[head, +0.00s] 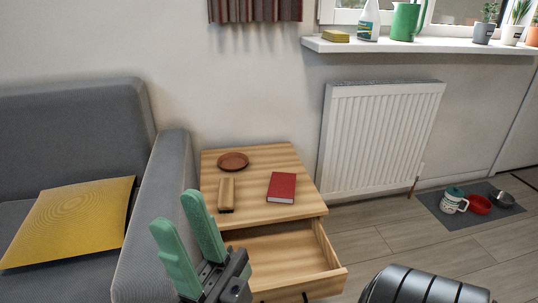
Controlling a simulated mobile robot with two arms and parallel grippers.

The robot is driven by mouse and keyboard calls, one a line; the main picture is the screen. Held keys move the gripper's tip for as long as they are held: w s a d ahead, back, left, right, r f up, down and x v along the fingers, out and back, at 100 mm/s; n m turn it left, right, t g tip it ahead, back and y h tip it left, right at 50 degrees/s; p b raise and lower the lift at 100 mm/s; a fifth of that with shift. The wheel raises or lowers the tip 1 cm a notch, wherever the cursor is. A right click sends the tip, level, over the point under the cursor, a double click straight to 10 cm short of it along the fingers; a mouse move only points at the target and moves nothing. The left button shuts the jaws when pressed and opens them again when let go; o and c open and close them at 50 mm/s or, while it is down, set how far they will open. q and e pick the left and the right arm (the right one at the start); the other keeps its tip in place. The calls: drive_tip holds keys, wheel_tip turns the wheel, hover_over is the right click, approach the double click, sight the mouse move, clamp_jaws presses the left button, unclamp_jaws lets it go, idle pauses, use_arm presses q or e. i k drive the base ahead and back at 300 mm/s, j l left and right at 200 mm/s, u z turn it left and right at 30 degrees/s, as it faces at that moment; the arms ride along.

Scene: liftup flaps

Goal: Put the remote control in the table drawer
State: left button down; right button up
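The small wooden table (252,158) stands beside the sofa's arm. Its drawer (290,246) is pulled open, and the part of its inside that shows is bare. A small tan oblong block with a dark lower end (227,190) lies on the left of the tabletop. It may be the remote control, but I cannot tell for sure. My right gripper (176,211) is open, its green fingers apart with nothing between them. It is in front of the table's left side and hides part of the drawer. My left gripper is not in view.
A brown dish (233,161) and a red book (282,187) share the tabletop. The grey sofa (162,190) with a yellow cushion (75,220) closes off the left. A radiator (380,135) is behind to the right. Dishes sit on a floor mat (450,222) at right.

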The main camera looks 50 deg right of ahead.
sight(261, 263)
drive_tip(key=k+l+z, duration=0.6)
drive_tip(key=l, duration=0.25)
drive_tip(key=i+l, duration=0.55)
drive_tip(key=l, duration=0.25)
drive_tip(key=i+l, duration=0.3)
drive_tip(key=l, duration=0.15)
